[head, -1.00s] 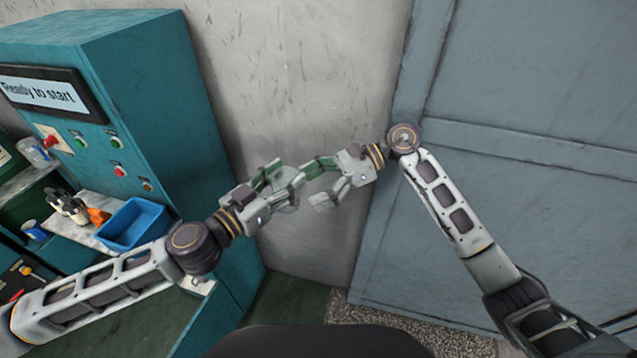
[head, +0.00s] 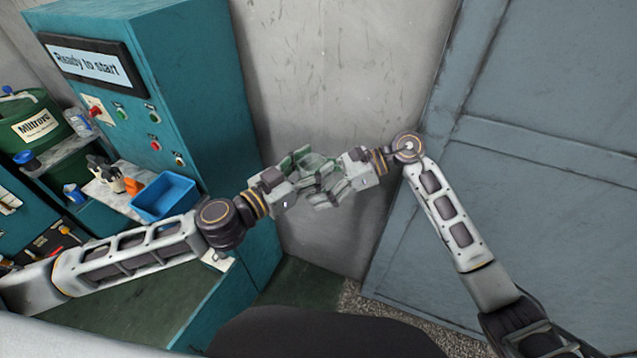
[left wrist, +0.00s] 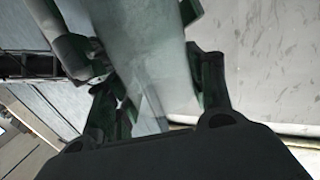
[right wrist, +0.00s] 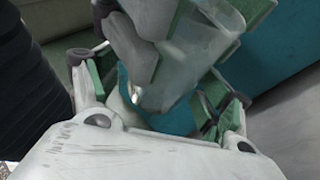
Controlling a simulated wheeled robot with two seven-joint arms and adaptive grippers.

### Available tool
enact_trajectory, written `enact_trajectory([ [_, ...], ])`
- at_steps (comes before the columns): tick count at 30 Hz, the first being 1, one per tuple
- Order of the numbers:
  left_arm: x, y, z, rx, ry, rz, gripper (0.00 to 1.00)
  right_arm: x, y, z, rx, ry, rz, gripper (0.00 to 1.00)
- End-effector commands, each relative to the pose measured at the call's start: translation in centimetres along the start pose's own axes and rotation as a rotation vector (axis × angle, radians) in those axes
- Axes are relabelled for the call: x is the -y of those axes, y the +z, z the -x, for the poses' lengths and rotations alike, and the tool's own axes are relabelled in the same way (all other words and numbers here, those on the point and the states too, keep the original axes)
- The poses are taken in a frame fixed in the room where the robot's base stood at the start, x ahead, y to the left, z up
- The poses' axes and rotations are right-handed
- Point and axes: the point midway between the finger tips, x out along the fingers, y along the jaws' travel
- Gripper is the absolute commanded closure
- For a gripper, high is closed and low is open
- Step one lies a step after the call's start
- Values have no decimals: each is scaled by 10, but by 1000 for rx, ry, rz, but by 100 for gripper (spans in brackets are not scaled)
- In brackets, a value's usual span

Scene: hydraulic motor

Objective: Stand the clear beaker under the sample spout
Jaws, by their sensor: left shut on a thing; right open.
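The clear beaker (left wrist: 155,65) is a see-through, greyish shape between the fingers of my left gripper (left wrist: 155,100) in the left wrist view. My left gripper (head: 305,182) is shut on it in the head view, up in front of the grey wall. My right gripper (head: 335,180) is open and faces the left one closely. In the right wrist view, the beaker (right wrist: 200,60) and my left fingers lie just ahead of and partly between the right fingers (right wrist: 165,100). I cannot tell whether the right fingers touch it. I cannot make out the sample spout.
A teal cabinet (head: 200,70) with a "Ready to start" screen (head: 88,62) stands at left. A blue bin (head: 163,196) and small items sit on the shelf (head: 110,192) beside it. A green drum (head: 32,122) is at far left. A large grey-blue door (head: 560,100) fills the right.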

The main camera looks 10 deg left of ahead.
Motion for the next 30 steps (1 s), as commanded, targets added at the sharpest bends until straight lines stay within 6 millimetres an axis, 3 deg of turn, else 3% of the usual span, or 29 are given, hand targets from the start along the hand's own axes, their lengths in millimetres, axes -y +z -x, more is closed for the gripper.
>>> enact_trajectory([
  [2,0,0,0,0,0,0,71,0,0,0,0,0,0,26],
  [12,0,0,0,0,0,0,71,0,0,0,0,0,0,69],
  [13,0,0,0,0,0,0,43,0,0,0,1,0,0,69],
  [18,0,0,0,0,0,0,22,0,0,0,1,-1,0,69],
  [30,-1,1,0,2,2,2,22,1,2,1,3,-2,1,69],
])
